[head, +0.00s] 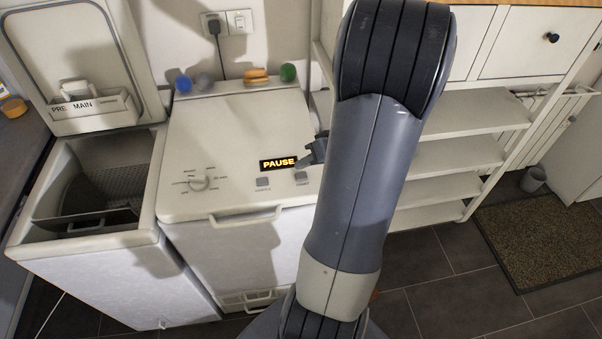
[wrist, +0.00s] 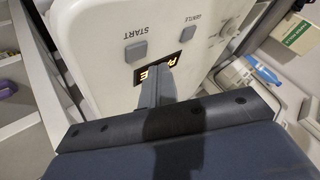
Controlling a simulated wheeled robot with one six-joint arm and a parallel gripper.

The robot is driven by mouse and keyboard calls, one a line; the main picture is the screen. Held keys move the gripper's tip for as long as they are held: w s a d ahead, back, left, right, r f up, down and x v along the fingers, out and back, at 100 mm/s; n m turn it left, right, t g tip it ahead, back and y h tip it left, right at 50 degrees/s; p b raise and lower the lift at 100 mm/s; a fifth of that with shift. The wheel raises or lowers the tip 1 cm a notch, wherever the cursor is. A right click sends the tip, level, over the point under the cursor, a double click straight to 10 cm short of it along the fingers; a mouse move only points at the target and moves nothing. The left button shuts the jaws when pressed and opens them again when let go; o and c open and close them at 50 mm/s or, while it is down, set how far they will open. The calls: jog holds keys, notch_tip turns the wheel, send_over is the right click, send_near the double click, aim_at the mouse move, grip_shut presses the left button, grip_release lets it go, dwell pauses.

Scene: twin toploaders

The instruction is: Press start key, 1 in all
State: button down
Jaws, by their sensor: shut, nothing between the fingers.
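The closed washer (head: 237,130) on the right of the pair has a lit display (head: 278,164) reading PAUSE. The grey start key (head: 301,177) sits at the right of its panel. In the wrist view the start key (wrist: 136,52), labelled START, is left of the display (wrist: 180,59), which my fingers partly cover. My gripper (head: 308,153) is shut and empty, near the display's right end and just behind the start key in the head view. It also shows in the wrist view (wrist: 159,73), right of and below the key. Its height above the panel is hard to tell.
Another grey key (head: 263,182), labelled GENTLE in the wrist view, and a dial (head: 200,183) share the panel. The left washer (head: 100,245) stands with its lid (head: 80,45) open. Colored balls and a brush lie behind the closed lid. White shelves (head: 455,155) stand at right.

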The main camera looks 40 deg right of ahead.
aim_at(305, 177)
jog(key=shift+r+p, duration=0.8)
jog(key=shift+r, duration=1.15)
jog(key=shift+f, duration=0.15)
notch_tip(305, 177, down, 2)
jog(key=shift+f+b, duration=0.1)
jog(key=shift+b, duration=0.6)
jog(key=shift+r+p, duration=0.5)
jog(key=shift+p, duration=0.25)
jog(key=shift+r+p, duration=0.15)
jog(key=shift+p, duration=0.75)
jog(key=shift+r+p, duration=0.15)
jog(key=shift+p, duration=1.1)
notch_tip(305, 177, up, 5)
jog(key=shift+f+p, duration=0.15)
jog(key=shift+p, duration=0.4)
